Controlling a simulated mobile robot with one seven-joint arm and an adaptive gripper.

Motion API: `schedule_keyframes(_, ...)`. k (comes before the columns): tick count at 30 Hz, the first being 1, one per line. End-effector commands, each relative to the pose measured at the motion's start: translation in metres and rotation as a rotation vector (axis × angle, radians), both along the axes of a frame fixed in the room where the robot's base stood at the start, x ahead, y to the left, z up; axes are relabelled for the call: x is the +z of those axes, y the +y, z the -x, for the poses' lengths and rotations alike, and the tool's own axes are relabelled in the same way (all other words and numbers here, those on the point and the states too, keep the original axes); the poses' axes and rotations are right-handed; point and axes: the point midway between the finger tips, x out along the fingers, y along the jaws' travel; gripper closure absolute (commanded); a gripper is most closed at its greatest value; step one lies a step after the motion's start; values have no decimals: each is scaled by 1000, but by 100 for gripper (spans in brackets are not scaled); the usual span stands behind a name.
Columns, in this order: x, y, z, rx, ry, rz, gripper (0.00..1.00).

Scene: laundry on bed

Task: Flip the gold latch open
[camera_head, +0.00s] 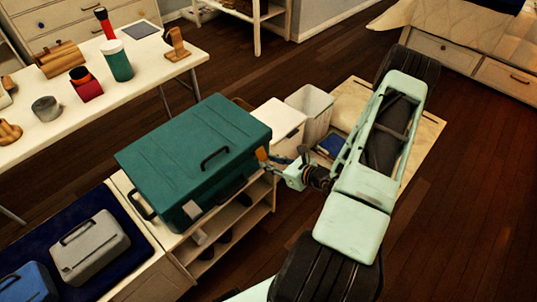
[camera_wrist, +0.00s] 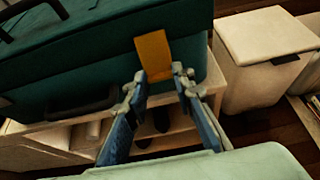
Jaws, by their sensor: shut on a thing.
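A teal case (camera_head: 195,150) with dark handles stands on a low shelf unit. It also fills the upper left of the wrist view (camera_wrist: 100,50). The gold latch (camera_wrist: 153,52) is a flat orange-gold tab on the case's side near its right corner; in the head view it is a small orange patch (camera_head: 262,155). My gripper (camera_wrist: 160,76) is at the latch's lower end, with a fingertip on each side of it, shut on the latch. In the head view my gripper (camera_head: 273,164) reaches the case's right end. The exact finger contact is hard to see.
A white lidded bin (camera_head: 276,121) and an open bin (camera_head: 312,108) stand behind the case. The wooden shelf unit (camera_head: 255,205) is under it. A grey case (camera_head: 90,247) and a blue case (camera_head: 28,285) lie at lower left. Dark floor is open at right.

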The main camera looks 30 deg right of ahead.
Motion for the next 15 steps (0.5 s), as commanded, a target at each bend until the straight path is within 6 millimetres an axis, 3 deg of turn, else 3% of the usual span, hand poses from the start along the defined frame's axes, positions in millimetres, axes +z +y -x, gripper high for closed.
schedule_keyframes(1, 12, 0, 1, 3, 42, 19, 100)
schedule_keyframes(15, 35, -3, 6, 1, 448, 168, 100)
